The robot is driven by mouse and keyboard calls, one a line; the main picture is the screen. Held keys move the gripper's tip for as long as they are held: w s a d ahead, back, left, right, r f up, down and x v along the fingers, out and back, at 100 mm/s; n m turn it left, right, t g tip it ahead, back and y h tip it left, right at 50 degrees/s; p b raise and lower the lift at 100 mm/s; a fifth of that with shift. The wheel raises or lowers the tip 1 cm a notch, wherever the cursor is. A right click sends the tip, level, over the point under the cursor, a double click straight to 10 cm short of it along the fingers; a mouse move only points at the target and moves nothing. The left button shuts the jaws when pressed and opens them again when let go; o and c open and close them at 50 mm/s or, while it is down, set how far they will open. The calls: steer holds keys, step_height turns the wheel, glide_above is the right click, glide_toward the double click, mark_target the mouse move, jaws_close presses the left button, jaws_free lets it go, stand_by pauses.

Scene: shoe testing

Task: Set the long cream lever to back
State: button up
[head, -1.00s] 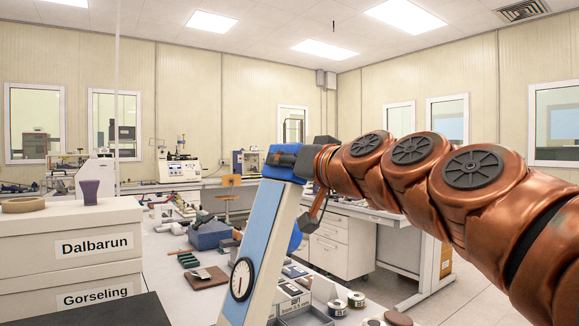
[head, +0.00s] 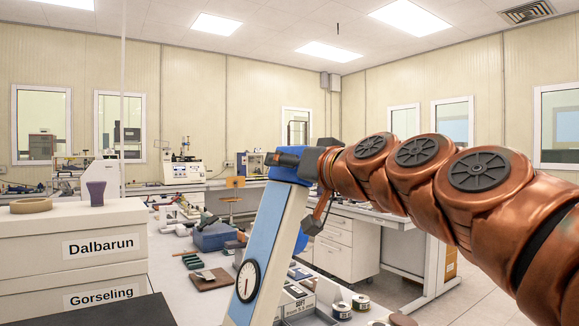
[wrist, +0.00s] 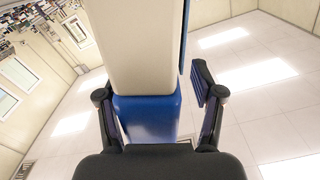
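The long cream lever (head: 266,250) stands tilted in the head view, its top leaning right. It has a light blue face, a round dial low down and a blue top end. My gripper (head: 288,160) is at that blue end, at the top of the lever. In the wrist view the lever (wrist: 140,50) runs up the middle, with its blue end close to my palm. My gripper (wrist: 150,92) is open there, one finger on each side of the blue end. A gap shows on the right side; contact on the left is unclear. The lever's lower end is out of view.
White boxes labelled Dalbarun (head: 100,246) and Gorseling (head: 95,298) stand at left, with a tan ring (head: 31,206) and purple cup (head: 96,192) on top. A cluttered bench (head: 175,270) lies behind the lever. Open floor (head: 480,290) shows at right.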

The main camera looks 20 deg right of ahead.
steer(key=v, duration=1.2)
steer(key=shift+a, duration=0.1)
steer(key=a+f+g+p, duration=0.1)
steer(key=a+f, duration=0.1)
steer(key=f, duration=0.2)
steer(key=a+f+g+p, duration=0.1)
steer(key=a+f+g, duration=0.1)
steer(key=f, duration=0.3)
steer(key=w+a+f+n+g, duration=0.1)
steer(key=a+f+g, duration=0.1)
steer(key=a+f, duration=0.1)
steer(key=shift+a+f+p, duration=0.25)
steer(key=shift+f+p, duration=0.15)
steer(key=shift+f, duration=0.4)
steer(key=s+a+f+g+h+p, duration=0.15)
steer(key=s+f+g, duration=0.4)
steer(key=f, duration=0.55)
steer(key=s+f+g+h+p, duration=0.1)
steer(key=s+f+g+p, duration=0.25)
steer(key=s+f, duration=0.5)
steer(key=s+d+f+g+h+p, duration=0.1)
steer(key=s+d+f+g, duration=0.3)
steer(key=s+f, duration=0.4)
steer(key=shift+s+g+h, duration=0.55)
steer(key=shift+s+g, duration=0.05)
steer(key=shift+s, duration=0.5)
